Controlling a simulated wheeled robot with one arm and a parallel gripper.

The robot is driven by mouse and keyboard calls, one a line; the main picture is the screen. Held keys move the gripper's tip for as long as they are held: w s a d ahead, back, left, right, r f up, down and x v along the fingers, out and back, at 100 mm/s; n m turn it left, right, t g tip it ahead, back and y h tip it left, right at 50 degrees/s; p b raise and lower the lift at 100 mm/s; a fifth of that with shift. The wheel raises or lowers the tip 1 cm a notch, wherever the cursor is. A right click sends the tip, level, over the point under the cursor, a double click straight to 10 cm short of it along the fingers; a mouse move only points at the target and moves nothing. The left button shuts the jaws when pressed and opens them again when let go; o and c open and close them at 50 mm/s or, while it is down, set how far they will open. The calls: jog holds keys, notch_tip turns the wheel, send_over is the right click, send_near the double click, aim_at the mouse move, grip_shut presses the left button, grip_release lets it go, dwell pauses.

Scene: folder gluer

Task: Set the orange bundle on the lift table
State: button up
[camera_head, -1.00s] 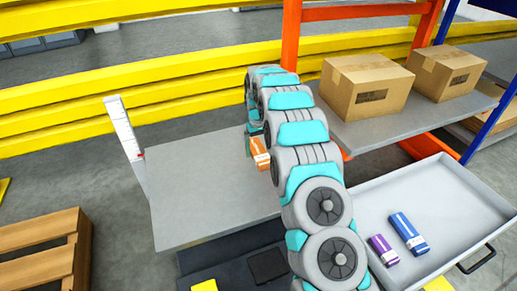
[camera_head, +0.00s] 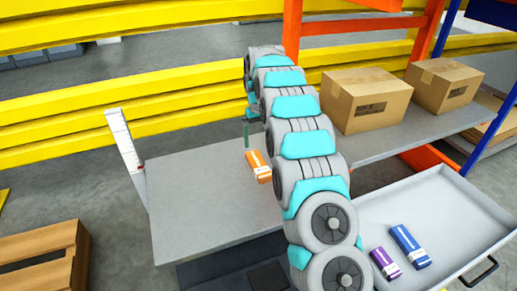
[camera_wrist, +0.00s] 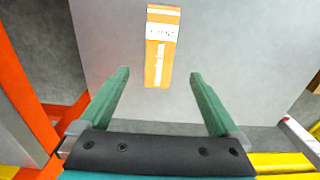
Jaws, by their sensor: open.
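The orange bundle (camera_head: 258,167) lies on the grey lift table (camera_head: 190,205), near its right side, close to my arm. It has a white label band, seen clearly in the wrist view (camera_wrist: 162,48). My gripper (camera_wrist: 158,80) shows two green fingers spread wide apart. The bundle is beyond the fingertips and between their lines, not touching either finger. In the head view my gripper (camera_head: 246,132) is partly hidden behind my arm, above the far edge of the table.
A grey tray (camera_head: 455,205) at right holds a purple bundle (camera_head: 384,263) and a blue bundle (camera_head: 410,246). Two cardboard boxes (camera_head: 365,98) stand on a shelf beside an orange upright (camera_head: 292,30). A white ruler-like post (camera_head: 124,145) stands at the table's left. Yellow rails (camera_head: 180,85) run behind.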

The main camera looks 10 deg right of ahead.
jog(key=s+r+m, duration=0.1)
jog(key=s+r, duration=0.5)
jog(key=s, duration=0.7)
jog(key=s+r, duration=0.6)
jog(key=s, duration=0.7)
jog(key=s+f+g, duration=0.1)
jog(key=s+f, duration=0.1)
jog(key=s, duration=1.2)
jog(key=s+f+m, duration=0.1)
jog(key=s+f, duration=0.1)
jog(key=s, duration=1.2)
jog(key=shift+s+f+g, duration=0.15)
jog(key=shift+f+g, duration=0.1)
jog(key=shift+g, duration=0.15)
jog(key=shift+d, duration=0.1)
jog(key=shift+c, duration=0.4)
